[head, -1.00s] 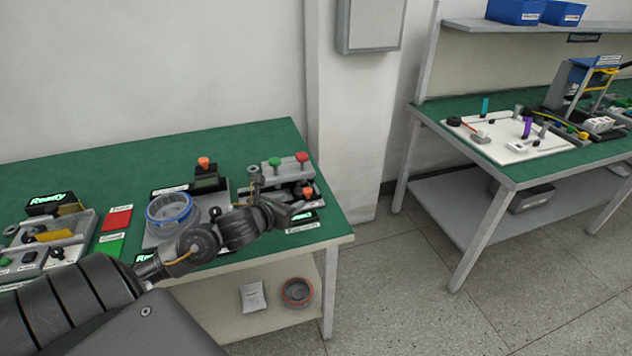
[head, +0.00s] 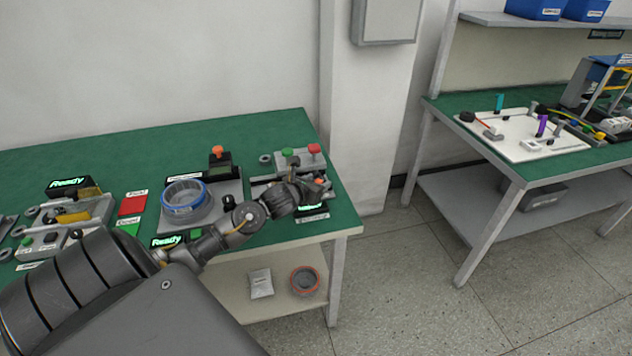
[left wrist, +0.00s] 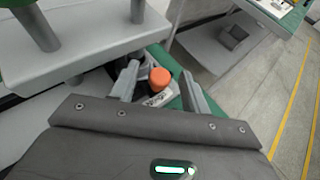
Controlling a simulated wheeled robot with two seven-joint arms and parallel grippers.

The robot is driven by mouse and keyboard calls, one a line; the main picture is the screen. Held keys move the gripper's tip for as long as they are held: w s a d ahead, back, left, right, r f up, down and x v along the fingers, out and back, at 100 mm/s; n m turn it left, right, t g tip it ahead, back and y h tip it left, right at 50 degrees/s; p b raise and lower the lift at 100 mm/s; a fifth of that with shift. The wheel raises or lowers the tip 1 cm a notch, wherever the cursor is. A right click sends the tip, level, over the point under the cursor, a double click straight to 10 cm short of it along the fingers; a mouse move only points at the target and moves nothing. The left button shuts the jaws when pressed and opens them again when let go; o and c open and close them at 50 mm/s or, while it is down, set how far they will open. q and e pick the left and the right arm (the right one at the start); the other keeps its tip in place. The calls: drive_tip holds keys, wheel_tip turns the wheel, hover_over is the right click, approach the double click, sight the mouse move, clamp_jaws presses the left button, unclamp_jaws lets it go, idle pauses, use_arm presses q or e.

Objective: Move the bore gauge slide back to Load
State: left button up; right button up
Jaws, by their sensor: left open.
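The bore gauge station stands at the right end of the near green bench, with a green button (head: 288,152) and a red button (head: 314,148) on its grey block. Its orange knob (left wrist: 160,78) shows clearly in the left wrist view, between the two fingers of my left gripper (left wrist: 159,70). The fingers are apart, with a gap visible on each side of the knob. In the head view my left gripper (head: 318,188) is over the station's front and hides much of the slide and knob. My right gripper is not in view.
Red (head: 132,204) and green mats lie further left. A loose grey ring (head: 265,158) lies behind the gauge. A second bench (head: 470,102) stands right, across open floor.

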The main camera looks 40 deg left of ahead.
use_arm(q)
clamp_jaws()
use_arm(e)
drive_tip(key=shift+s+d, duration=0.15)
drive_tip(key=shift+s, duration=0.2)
